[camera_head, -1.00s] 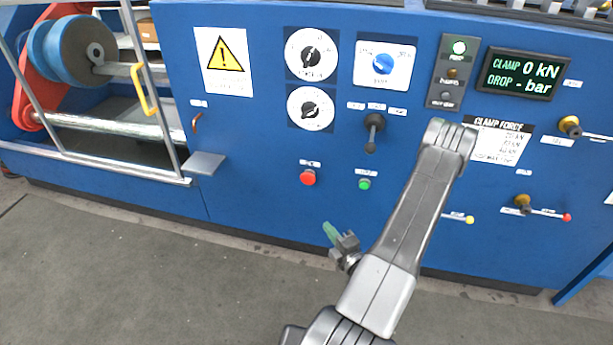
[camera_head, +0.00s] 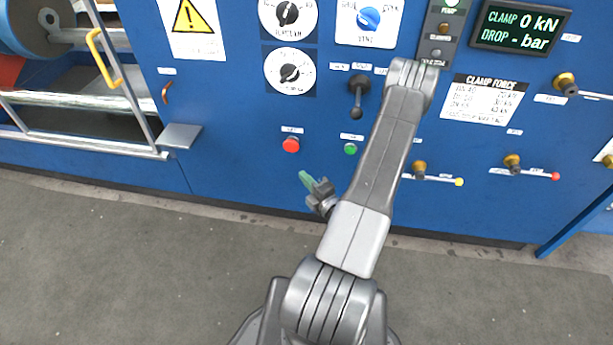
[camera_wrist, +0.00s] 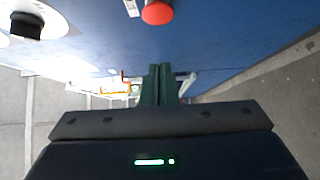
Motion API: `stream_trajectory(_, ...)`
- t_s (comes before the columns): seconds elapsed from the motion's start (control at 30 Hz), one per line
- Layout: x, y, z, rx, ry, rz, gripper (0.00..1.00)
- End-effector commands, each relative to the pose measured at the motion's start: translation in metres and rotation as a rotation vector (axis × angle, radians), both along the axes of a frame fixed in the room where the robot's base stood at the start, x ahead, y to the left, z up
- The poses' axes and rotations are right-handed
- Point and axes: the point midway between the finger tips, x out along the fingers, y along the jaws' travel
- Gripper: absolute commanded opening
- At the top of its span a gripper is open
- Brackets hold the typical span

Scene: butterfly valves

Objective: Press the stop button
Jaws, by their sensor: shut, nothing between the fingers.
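The red stop button (camera_head: 291,145) is a round knob on the blue panel, under a small white label. The red button also shows at the top of the wrist view (camera_wrist: 157,12), above the fingertips and a little left of them. My gripper (camera_head: 305,177) has green fingers and is shut and empty. In the head view it appears just below and slightly right of the red button. The fingers (camera_wrist: 160,82) are together in the wrist view. Contact with the button does not show. A green button (camera_head: 350,149) sits to the right of the red one.
A black lever (camera_head: 357,95) is above the green button. Two dials (camera_head: 289,71) and a blue rotary switch (camera_head: 368,18) are higher up. A grey ledge (camera_head: 180,135) sticks out at left. Brass valves with handles (camera_head: 420,170) are at right. The floor in front is clear.

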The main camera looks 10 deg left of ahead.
Motion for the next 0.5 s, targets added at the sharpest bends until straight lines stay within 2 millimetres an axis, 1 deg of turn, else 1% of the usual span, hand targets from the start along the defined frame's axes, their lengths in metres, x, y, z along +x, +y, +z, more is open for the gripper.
stream_trajectory(0.03, 0.006, 0.007, 0.0, -0.001, -0.004, 0.006, 0.0)
stream_trajectory(0.4, 0.057, 0.055, 0.0, 0.0, -0.006, 0.005, 0.0)
stream_trajectory(0.5, 0.074, 0.052, 0.0, 0.0, -0.006, 0.0, 0.0)
